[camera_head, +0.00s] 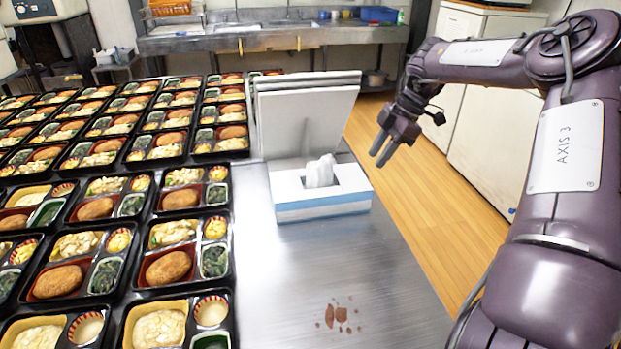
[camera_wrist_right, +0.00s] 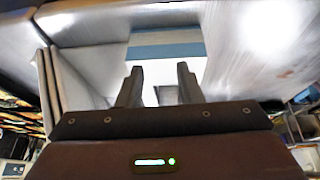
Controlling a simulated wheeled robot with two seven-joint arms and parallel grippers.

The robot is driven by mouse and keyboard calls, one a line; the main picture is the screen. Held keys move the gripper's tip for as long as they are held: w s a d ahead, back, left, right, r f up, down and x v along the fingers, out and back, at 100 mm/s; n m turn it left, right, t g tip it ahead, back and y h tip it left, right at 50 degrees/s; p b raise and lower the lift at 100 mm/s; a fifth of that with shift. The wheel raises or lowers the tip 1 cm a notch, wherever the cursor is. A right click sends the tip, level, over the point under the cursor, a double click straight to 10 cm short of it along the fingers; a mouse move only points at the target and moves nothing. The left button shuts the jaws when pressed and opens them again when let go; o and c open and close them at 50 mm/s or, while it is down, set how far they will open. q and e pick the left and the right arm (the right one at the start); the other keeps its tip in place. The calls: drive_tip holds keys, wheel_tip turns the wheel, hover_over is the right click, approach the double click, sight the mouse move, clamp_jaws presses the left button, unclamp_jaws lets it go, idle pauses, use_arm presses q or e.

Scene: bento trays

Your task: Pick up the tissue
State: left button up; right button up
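The tissue (camera_head: 320,171) is white and sticks up out of the slot of a white and blue tissue box (camera_head: 322,206). The box stands on the steel table. My right gripper (camera_head: 380,156) is to the right of the box and above it, apart from the tissue, with its fingers pointing down and left. In the right wrist view my two dark fingers (camera_wrist_right: 158,82) are spread with a gap between them, and nothing is held. The box's blue stripe (camera_wrist_right: 166,51) shows beyond them; the tissue is hard to make out there. My left gripper is not in view.
Many filled bento trays (camera_head: 170,267) cover the left side of the steel table (camera_head: 390,300). A white upright panel (camera_head: 306,115) stands behind the box. Brown spots (camera_head: 340,314) mark the table in front. The table right of the box is clear.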

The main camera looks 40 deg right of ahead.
sight(321, 161)
drive_tip(key=shift+g, duration=0.3)
drive_tip(key=w+a, duration=0.2)
drive_tip(key=a, duration=0.1)
drive_tip(key=w+a+r, duration=0.1)
drive_tip(key=a, duration=0.3)
drive_tip(key=w+a, duration=0.2)
drive_tip(key=a, duration=0.2)
drive_tip(key=shift+w+a+r+p, duration=0.1)
drive_tip(key=shift+w+r+p, duration=0.2)
drive_tip(key=shift+w+r, duration=0.1)
drive_tip(key=x, duration=0.4)
drive_tip(key=shift+w+a+f, duration=0.15)
drive_tip(key=shift+w+a, duration=0.05)
drive_tip(key=shift+a, duration=0.2)
drive_tip(key=shift+w+a+f, duration=0.1)
drive_tip(key=shift+f, duration=0.25)
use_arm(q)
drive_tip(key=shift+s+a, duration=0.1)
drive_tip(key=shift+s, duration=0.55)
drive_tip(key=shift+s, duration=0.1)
use_arm(e)
clamp_jaws()
